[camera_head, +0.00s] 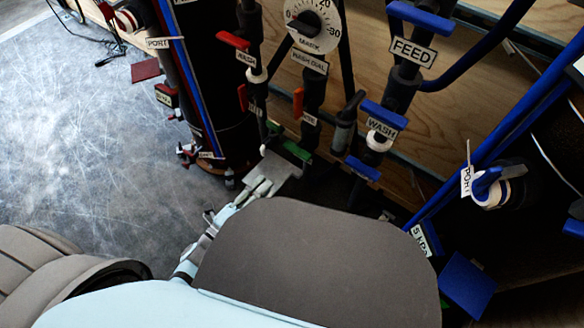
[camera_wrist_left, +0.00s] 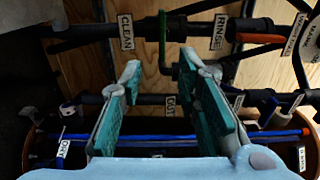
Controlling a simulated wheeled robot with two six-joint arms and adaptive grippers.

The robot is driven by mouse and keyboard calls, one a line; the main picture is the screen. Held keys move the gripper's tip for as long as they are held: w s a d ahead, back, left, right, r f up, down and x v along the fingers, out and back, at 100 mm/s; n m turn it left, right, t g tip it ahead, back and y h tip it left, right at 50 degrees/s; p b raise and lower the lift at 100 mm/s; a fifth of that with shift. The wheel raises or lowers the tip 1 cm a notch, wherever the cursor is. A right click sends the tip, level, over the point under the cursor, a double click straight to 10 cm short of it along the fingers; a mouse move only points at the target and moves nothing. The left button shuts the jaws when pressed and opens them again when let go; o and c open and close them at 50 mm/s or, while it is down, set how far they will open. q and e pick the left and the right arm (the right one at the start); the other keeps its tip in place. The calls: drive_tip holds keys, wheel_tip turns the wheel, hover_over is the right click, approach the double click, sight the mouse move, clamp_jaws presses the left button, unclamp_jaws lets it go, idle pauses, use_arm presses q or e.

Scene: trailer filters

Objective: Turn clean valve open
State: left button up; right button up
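The CLEAN label (camera_wrist_left: 126,31) hangs on a dark horizontal pipe in the left wrist view. Just right of it is a green valve handle (camera_wrist_left: 163,42), which stands across the pipe's line. In the head view a green handle (camera_head: 297,152) shows low on the pipework, just beyond my left gripper (camera_head: 264,180). In the left wrist view my left gripper (camera_wrist_left: 164,80) has its two teal-padded fingers wide apart, with nothing between the pads. The green handle lies ahead of the gap between the fingertips; I cannot tell whether they touch. My right gripper is in neither view.
Blue WASH (camera_head: 384,115) and FEED (camera_head: 420,20) handles stand to the right in the head view. A black cylinder (camera_head: 215,70) stands left; the scratched grey floor (camera_head: 85,130) is mostly clear.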

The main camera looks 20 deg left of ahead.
sight(293, 153)
use_arm(q)
drive_tip(key=b+x, duration=0.2)
drive_tip(key=x, duration=1.2)
drive_tip(key=shift+r, duration=0.25)
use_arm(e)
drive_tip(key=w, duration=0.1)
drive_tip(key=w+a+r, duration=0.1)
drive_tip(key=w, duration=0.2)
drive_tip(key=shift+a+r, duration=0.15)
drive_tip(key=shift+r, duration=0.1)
use_arm(q)
drive_tip(key=shift+a, duration=0.1)
clamp_jaws()
drive_tip(key=shift+a, duration=0.15)
